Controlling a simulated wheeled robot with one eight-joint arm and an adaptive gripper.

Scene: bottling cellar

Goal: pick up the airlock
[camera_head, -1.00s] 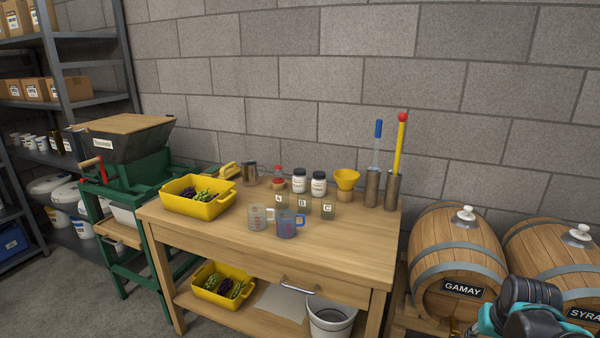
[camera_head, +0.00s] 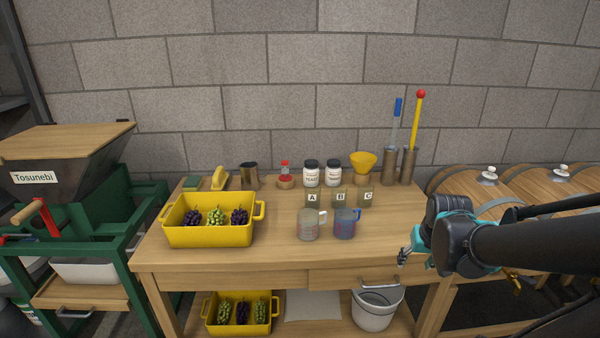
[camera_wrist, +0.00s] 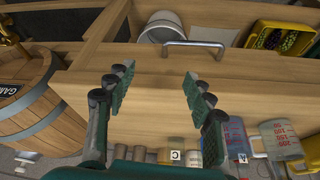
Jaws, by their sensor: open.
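A small clear piece with a red cap and red lower part (camera_head: 285,171), which looks like the airlock, stands on a round wooden base at the back of the wooden table (camera_head: 270,255). A metal jug is to its left and white jars are to its right. My gripper (camera_head: 403,258) is by the table's front right side, well apart from the airlock. In the wrist view my gripper (camera_wrist: 159,74) is open, with nothing between its fingers and the wooden drawer front beyond them. I cannot make out the airlock in the wrist view.
A clear measuring jug (camera_head: 308,226) and a blue one (camera_head: 345,223) stand in front of labelled glasses (camera_head: 340,198). A yellow grape crate (camera_head: 210,236) is at left. The yellow funnel (camera_head: 363,161) and metal tubes (camera_head: 390,168) are at back right. Barrels (camera_head: 468,187) stand to the right.

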